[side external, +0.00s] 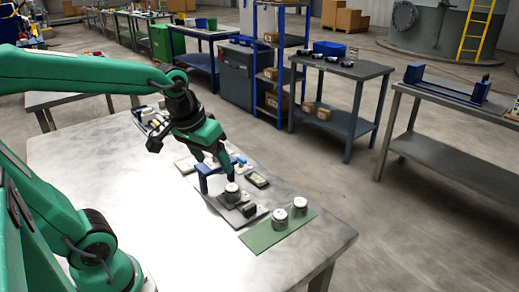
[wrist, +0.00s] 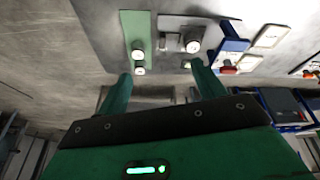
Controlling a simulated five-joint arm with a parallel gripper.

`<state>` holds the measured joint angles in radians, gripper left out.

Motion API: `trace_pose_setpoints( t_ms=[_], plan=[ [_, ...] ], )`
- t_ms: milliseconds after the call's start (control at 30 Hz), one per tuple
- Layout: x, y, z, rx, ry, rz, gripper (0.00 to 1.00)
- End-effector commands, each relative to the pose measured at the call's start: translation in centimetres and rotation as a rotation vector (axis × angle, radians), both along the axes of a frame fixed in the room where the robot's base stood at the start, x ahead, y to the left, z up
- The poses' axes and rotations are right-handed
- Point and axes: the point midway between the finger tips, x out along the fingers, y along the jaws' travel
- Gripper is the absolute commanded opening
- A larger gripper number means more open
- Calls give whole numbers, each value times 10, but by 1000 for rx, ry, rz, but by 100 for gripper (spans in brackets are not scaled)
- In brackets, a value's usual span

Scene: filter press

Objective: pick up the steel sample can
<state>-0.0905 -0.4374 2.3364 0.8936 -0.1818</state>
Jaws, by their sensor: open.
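Three small silvery cans with pale lids stand on the workbench. Two cans, one (side external: 280,219) and another (side external: 299,206), stand on a green mat (side external: 262,238); they also show in the wrist view, one (wrist: 138,54) nearer the other (wrist: 139,70). A third can (side external: 232,192) is on a dark grey plate (side external: 240,218); it also shows in the wrist view (wrist: 193,46). I cannot tell which is the sample can. My gripper (side external: 216,162) is open and empty above the bench, near the dark plate. Its fingers (wrist: 161,70) point down, apart from the cans.
A blue bracket (side external: 211,170) stands just behind the dark plate, close to my gripper; it also shows in the wrist view (wrist: 231,45). The bench's near left surface is clear. Other benches and a blue shelf (side external: 268,60) stand farther off.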

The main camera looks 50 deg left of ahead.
Motion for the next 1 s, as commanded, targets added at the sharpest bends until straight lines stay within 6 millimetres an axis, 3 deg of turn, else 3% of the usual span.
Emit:
trace_pose_setpoints(
  t_ms=[367, 600, 1000],
  plan=[
    [53, 34, -33, -64, 128, 246, 69],
    [82, 59, -65, -99, 205, 404, 69],
    [113, 97, -124, -141, 309, 628, 69]
  ],
)
